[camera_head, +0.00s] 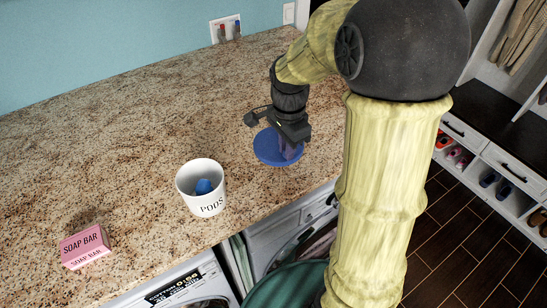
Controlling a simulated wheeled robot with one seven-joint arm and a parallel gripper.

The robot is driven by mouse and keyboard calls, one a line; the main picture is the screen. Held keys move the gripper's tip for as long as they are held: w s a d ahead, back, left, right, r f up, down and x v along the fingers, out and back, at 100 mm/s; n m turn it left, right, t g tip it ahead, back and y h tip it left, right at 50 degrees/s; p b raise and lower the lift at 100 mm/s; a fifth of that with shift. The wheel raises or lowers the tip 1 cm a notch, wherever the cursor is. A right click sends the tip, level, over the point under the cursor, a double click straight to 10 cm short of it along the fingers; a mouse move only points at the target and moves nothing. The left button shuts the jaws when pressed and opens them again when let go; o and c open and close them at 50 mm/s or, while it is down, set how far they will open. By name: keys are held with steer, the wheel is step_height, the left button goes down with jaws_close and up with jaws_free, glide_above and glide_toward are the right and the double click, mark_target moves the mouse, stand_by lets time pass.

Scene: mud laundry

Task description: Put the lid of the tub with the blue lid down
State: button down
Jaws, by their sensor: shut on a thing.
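My gripper (290,149) points down over the counter, right of the white tub, and is shut on the blue lid (266,147). The lid is a flat blue disc, roughly level, held near its middle; the fingers hide part of it. I cannot tell whether it touches the counter or hangs just above it. The white tub (207,204), marked "PODS", stands upright and open on the counter to the lid's left. A small blue thing (203,187) shows inside the tub.
The speckled stone counter (140,130) is largely clear behind and left of the tub. A pink soap bar box (84,246) lies at the front left. Front-loading machines (185,291) sit below the counter edge. A shoe shelf (490,180) stands at the right.

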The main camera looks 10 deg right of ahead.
steer(key=shift+w, duration=0.45)
steer(key=shift+s, duration=0.1)
steer(key=shift+s, duration=0.15)
steer(key=shift+f, duration=0.15)
steer(key=shift+f+p, duration=0.75)
steer(key=shift+f, duration=1.95)
steer(key=shift+f+p, duration=0.55)
steer(key=shift+f, duration=1.55)
